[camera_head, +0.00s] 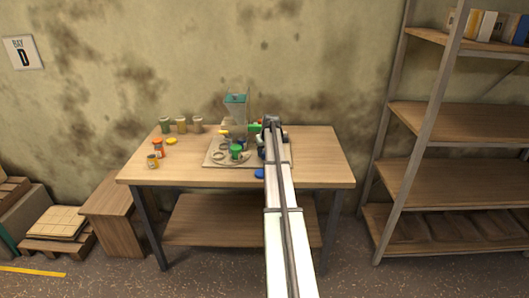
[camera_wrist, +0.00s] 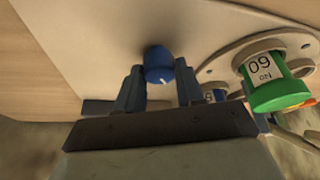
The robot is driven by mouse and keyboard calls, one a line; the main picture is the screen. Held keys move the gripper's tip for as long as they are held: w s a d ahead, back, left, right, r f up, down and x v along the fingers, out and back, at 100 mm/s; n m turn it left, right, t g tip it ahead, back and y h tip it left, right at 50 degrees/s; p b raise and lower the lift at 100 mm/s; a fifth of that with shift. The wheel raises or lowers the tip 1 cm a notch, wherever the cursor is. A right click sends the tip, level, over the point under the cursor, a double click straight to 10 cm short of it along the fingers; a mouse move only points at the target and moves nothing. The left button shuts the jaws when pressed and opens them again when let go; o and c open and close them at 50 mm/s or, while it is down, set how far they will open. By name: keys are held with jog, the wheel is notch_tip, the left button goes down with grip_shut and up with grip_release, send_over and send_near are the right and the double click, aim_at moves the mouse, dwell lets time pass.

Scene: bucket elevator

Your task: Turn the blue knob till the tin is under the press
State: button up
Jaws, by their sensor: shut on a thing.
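The blue knob (camera_wrist: 158,55) with a white mark shows in the wrist view, between the two fingers of my gripper (camera_wrist: 159,76). My gripper is shut on it. A green tin with a white numbered label (camera_wrist: 268,82) sits on the pale round plate (camera_wrist: 218,66) to the right of the knob. The green tin also shows in the head view (camera_head: 236,151), on the board left of my arm. A blue can is partly hidden behind my right finger in the wrist view. I cannot make out the press clearly; my arm covers part of the board in the head view.
A grey hopper with a green top (camera_head: 235,108) stands at the back of the board (camera_head: 216,161). Several coloured jars and an orange tin (camera_head: 158,148) stand on the table's left. The table's right side (camera_head: 325,172) is clear.

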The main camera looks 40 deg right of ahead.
jog(key=m+h, duration=0.1)
jog(key=m, duration=0.2)
jog(key=m+g+h, duration=0.1)
jog(key=m, duration=0.2)
jog(key=shift+w+a+m+g, duration=0.1)
jog(key=shift+w+m+g, duration=0.1)
jog(key=shift+m+g, duration=0.1)
dwell(0.5)
jog(key=o, duration=1)
jog(key=shift+o, duration=0.2)
jog(key=v, duration=1.4)
jog(key=shift+w, duration=0.15)
